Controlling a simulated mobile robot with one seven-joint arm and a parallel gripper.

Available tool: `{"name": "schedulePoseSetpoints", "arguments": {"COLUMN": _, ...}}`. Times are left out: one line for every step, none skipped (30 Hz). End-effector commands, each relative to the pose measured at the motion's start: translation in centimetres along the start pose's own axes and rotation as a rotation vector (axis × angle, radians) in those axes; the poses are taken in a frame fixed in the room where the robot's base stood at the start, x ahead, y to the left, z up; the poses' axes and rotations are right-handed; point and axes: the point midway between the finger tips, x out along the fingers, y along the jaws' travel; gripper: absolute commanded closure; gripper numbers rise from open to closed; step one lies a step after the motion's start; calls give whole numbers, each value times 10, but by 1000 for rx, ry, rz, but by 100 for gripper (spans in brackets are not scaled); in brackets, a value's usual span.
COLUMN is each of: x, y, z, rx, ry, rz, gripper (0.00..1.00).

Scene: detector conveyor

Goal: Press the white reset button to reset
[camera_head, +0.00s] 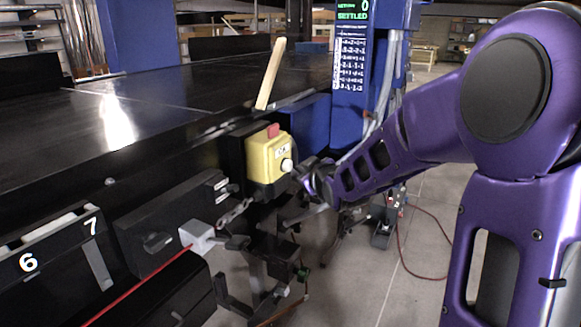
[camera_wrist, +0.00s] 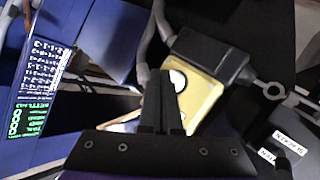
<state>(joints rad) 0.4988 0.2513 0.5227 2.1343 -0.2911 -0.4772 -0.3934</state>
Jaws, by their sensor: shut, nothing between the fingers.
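The white reset button (camera_head: 287,165) sits on the front of a yellow box (camera_head: 268,158) at the conveyor's side, below a red button (camera_head: 273,131). In the wrist view the white button (camera_wrist: 178,80) shows on the yellow box (camera_wrist: 204,97), just beyond the fingertips and partly covered by them. My gripper (camera_head: 300,172) is shut and empty, its tips close to the white button in the head view. I cannot tell whether they touch it. In the wrist view my gripper (camera_wrist: 160,76) points at the box, its two fingers together.
The black conveyor bed (camera_head: 150,100) runs along the left. A wooden stick (camera_head: 270,74) stands up behind the yellow box. A blue post with a display (camera_head: 352,60) reading "SETTLED" stands behind it. Brackets and a chain (camera_head: 235,212) hang below. Open floor (camera_head: 400,290) lies to the right.

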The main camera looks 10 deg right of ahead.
Motion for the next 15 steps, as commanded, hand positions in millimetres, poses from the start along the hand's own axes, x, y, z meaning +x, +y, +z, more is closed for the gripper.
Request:
{"name": "schedulePoseSetpoints", "arguments": {"x": 0, "y": 0, "z": 0, "rx": 0, "ry": 0, "rz": 0, "gripper": 100}}
{"name": "schedulePoseSetpoints", "arguments": {"x": 0, "y": 0, "z": 0, "rx": 0, "ry": 0, "rz": 0, "gripper": 100}}
{"name": "schedulePoseSetpoints", "arguments": {"x": 0, "y": 0, "z": 0, "rx": 0, "ry": 0, "rz": 0, "gripper": 100}}
{"name": "schedulePoseSetpoints", "arguments": {"x": 0, "y": 0, "z": 0, "rx": 0, "ry": 0, "rz": 0, "gripper": 100}}
{"name": "schedulePoseSetpoints", "arguments": {"x": 0, "y": 0, "z": 0, "rx": 0, "ry": 0, "rz": 0, "gripper": 100}}
{"name": "schedulePoseSetpoints", "arguments": {"x": 0, "y": 0, "z": 0, "rx": 0, "ry": 0, "rz": 0, "gripper": 100}}
{"name": "schedulePoseSetpoints", "arguments": {"x": 1, "y": -1, "z": 0, "rx": 0, "ry": 0, "rz": 0, "gripper": 100}}
{"name": "schedulePoseSetpoints", "arguments": {"x": 1, "y": -1, "z": 0, "rx": 0, "ry": 0, "rz": 0, "gripper": 100}}
{"name": "schedulePoseSetpoints", "arguments": {"x": 2, "y": -2, "z": 0, "rx": -1, "ry": 1, "rz": 0, "gripper": 100}}
{"name": "schedulePoseSetpoints", "arguments": {"x": 2, "y": -2, "z": 0, "rx": -1, "ry": 1, "rz": -1, "gripper": 100}}
{"name": "schedulePoseSetpoints", "arguments": {"x": 3, "y": -3, "z": 0, "rx": -1, "ry": 0, "rz": -1, "gripper": 100}}
{"name": "schedulePoseSetpoints", "arguments": {"x": 4, "y": -4, "z": -1, "rx": -1, "ry": 0, "rz": 0, "gripper": 100}}
{"name": "schedulePoseSetpoints", "arguments": {"x": 5, "y": -4, "z": -2, "rx": -1, "ry": 1, "rz": 0, "gripper": 100}}
{"name": "schedulePoseSetpoints", "arguments": {"x": 6, "y": -4, "z": -2, "rx": -1, "ry": 1, "rz": 0, "gripper": 100}}
{"name": "schedulePoseSetpoints", "arguments": {"x": 6, "y": -4, "z": -3, "rx": -1, "ry": 1, "rz": 1, "gripper": 100}}
